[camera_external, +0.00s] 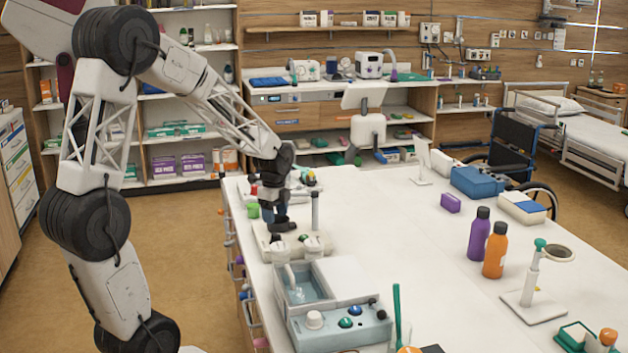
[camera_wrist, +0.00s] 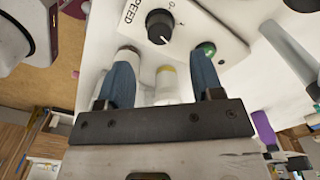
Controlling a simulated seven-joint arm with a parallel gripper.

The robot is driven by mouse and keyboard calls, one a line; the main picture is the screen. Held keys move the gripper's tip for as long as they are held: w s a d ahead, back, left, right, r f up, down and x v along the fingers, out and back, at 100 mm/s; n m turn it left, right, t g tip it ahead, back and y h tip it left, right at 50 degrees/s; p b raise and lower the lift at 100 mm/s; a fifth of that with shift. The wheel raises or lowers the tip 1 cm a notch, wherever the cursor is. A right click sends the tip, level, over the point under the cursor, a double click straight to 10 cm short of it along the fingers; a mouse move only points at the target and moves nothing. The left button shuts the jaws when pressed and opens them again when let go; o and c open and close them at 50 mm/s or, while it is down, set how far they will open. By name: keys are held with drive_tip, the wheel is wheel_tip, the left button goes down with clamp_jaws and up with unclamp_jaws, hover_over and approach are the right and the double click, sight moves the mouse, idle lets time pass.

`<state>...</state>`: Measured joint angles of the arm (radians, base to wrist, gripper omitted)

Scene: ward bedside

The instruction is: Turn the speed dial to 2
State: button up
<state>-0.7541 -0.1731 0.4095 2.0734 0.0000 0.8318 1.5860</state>
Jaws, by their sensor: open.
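The speed dial (camera_wrist: 160,27) is a round black knob with a white pointer line on a white panel (camera_wrist: 228,35), near the top of the wrist view. The word SPEED is printed left of it. Its pointer points down and slightly right in that picture; the scale marks are cut off or too small to read. My gripper (camera_wrist: 163,60) is open, with blue fingers spread and the dial beyond their tips, apart from them. In the external view my gripper (camera_external: 272,214) is low over a white device (camera_external: 263,243) at the table's left side; the dial cannot be made out clearly there.
A green button (camera_wrist: 205,49) is close to the right fingertip. Pale cylinders, one yellow-topped (camera_wrist: 167,75), show between the fingers. A grey post (camera_external: 315,210) stands beside my gripper. A water bath (camera_external: 300,285) is in front. The table's middle (camera_external: 390,230) is clear.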

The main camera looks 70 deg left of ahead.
sight(276, 234)
drive_tip(key=n, duration=1.1)
drive_tip(key=shift+a, duration=0.1)
drive_tip(key=n, duration=0.5)
drive_tip(key=shift+w+n, duration=0.1)
drive_tip(key=shift+n, duration=0.2)
drive_tip(key=n, duration=0.5)
drive_tip(key=shift+f, duration=3.85)
